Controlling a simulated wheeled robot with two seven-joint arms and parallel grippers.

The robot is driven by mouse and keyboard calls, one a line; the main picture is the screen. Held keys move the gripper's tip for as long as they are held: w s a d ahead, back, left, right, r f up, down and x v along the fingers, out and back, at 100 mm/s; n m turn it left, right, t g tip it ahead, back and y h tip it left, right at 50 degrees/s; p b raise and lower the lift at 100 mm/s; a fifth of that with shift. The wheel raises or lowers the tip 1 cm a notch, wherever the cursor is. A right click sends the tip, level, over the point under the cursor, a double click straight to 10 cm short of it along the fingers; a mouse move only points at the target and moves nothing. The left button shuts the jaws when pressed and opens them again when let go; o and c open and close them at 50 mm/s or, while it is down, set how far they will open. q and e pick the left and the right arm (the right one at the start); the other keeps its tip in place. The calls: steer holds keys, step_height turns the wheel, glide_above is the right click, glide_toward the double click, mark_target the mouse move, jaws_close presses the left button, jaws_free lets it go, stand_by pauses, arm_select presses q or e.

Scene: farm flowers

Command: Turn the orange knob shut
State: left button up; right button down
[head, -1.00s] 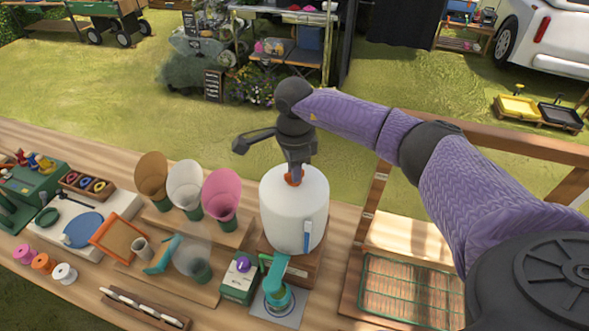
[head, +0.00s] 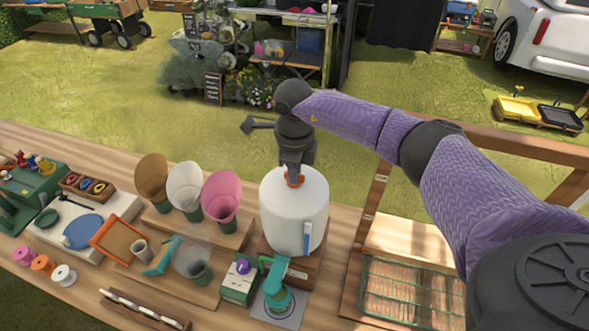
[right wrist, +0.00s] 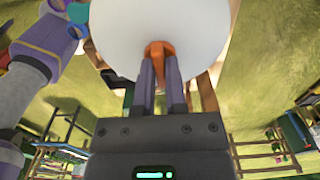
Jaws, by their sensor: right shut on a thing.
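The orange knob (head: 295,181) sits on top of the white tank (head: 290,215), which stands on a wooden block on the bench. In the right wrist view the orange knob (right wrist: 158,54) shows between two grey fingers, against the white tank (right wrist: 110,40). My right gripper (head: 294,176) reaches down from above and is shut on the knob; its fingertips (right wrist: 160,62) flank it on both sides. In the head view the knob is mostly hidden by the gripper. My left gripper does not show in the head view.
A teal tap (head: 275,272) stands in front of the tank beside a green box with a purple knob (head: 242,266). Brown, white and pink cones (head: 222,194) stand to the left. A wire rack (head: 410,290) lies to the right under my right arm.

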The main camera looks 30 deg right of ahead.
steer(key=shift+r, duration=0.1)
stand_by(0.4)
steer(key=c, duration=0.7)
jaws_free()
step_height(320, 180, up, 10)
steer(key=shift+f+b, duration=0.1)
steer(key=shift+b, duration=0.5)
